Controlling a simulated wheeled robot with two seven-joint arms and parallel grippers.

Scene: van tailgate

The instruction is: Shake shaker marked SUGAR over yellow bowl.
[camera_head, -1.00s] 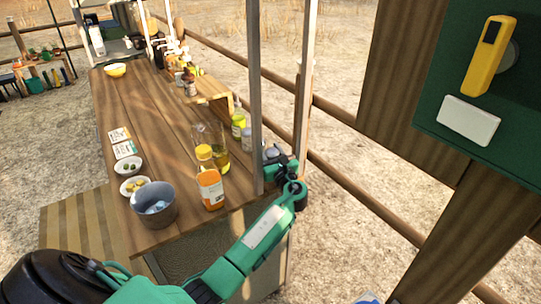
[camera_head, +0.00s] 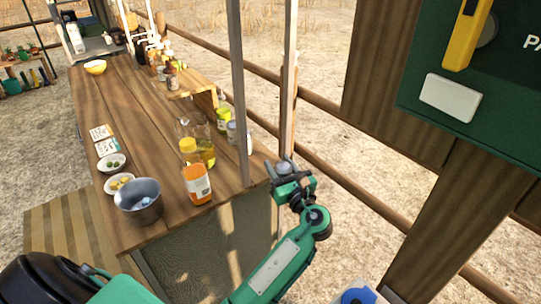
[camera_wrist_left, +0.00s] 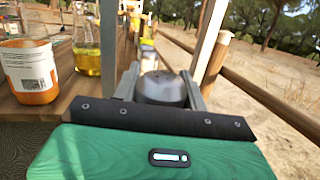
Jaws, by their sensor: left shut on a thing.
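My left gripper (camera_head: 290,175) is shut on a small shaker with a rounded grey top (camera_head: 284,167), just beyond the near right corner of the table. In the left wrist view the grey shaker (camera_wrist_left: 161,90) sits between the two fingers. No SUGAR marking on it can be read. The yellow bowl (camera_head: 95,67) stands at the far left end of the table, well away from the gripper. My right gripper is not in view.
An upright post (camera_head: 238,100) stands at the table edge beside my left gripper. The table's middle (camera_head: 140,110) is mostly clear.

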